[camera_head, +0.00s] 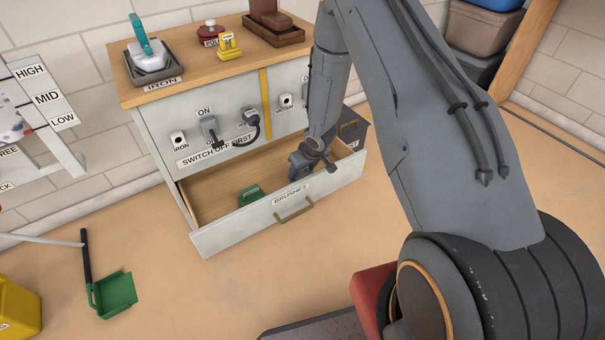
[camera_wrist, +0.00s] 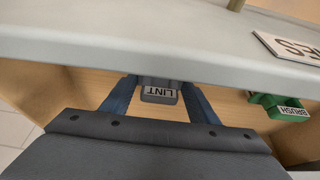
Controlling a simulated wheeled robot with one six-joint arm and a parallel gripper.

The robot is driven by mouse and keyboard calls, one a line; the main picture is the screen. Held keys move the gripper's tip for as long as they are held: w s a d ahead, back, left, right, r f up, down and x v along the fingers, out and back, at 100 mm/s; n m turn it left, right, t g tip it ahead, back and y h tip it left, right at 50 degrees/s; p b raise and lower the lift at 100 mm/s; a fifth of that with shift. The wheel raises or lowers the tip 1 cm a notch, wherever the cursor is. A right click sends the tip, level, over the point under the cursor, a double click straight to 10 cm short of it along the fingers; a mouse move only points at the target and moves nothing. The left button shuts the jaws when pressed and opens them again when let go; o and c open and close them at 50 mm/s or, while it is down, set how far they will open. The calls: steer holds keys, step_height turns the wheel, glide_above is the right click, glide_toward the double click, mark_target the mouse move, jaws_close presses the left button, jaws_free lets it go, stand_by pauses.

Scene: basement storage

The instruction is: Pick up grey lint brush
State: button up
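The grey lint brush (camera_wrist: 160,92), labelled LINT, lies in the open drawer, partly hidden by the drawer's front edge in the wrist view. My gripper (camera_wrist: 160,86) reaches down into the drawer, with one blue finger on each side of the brush. A narrow gap seems to show beside the brush, so the fingers look open around it. The fingertips are partly hidden by the drawer front. In the head view my gripper (camera_head: 303,166) is in the right part of the drawer, and the lint brush cannot be made out there.
The drawer front (camera_head: 238,229), labelled BRUSHES, stands close to my gripper. A green brush (camera_head: 250,194) lies to the left in the drawer; it also shows at right in the wrist view (camera_wrist: 268,103). The cabinet (camera_head: 165,119) rises behind. A green dustpan (camera_head: 115,293) lies on the floor.

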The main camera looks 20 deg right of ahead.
steer(key=shift+r, duration=0.1)
step_height(320, 180, up, 10)
steer(key=p, duration=0.3)
steer(key=shift+p, duration=0.35)
